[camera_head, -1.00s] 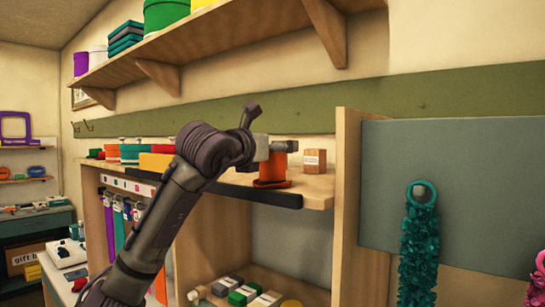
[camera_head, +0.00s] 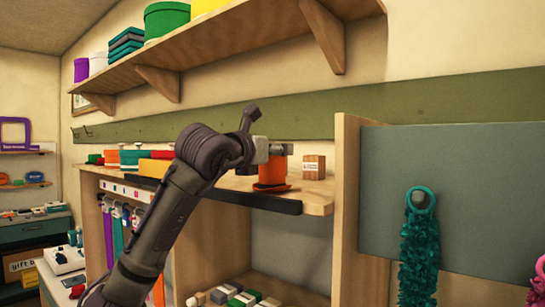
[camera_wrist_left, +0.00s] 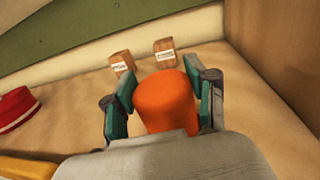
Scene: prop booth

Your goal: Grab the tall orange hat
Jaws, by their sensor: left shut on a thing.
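The tall orange hat (camera_head: 272,173) stands upright on the wooden shelf top near its front edge, with its brim at the bottom. My left gripper (camera_head: 280,149) reaches it from the left at the height of its crown. In the left wrist view the orange crown (camera_wrist_left: 166,102) sits between the two teal-padded fingers of my left gripper (camera_wrist_left: 165,92), which are shut on it. The brim is hidden in that view. My right gripper is in neither view.
Two small labelled wooden blocks stand behind the hat; one block (camera_head: 314,167) shows right of it. A red round hat (camera_wrist_left: 14,108) lies left in the wrist view. A wooden upright (camera_head: 346,210) and grey panel (camera_head: 450,180) bound the right side. A loaded shelf (camera_head: 200,42) hangs above.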

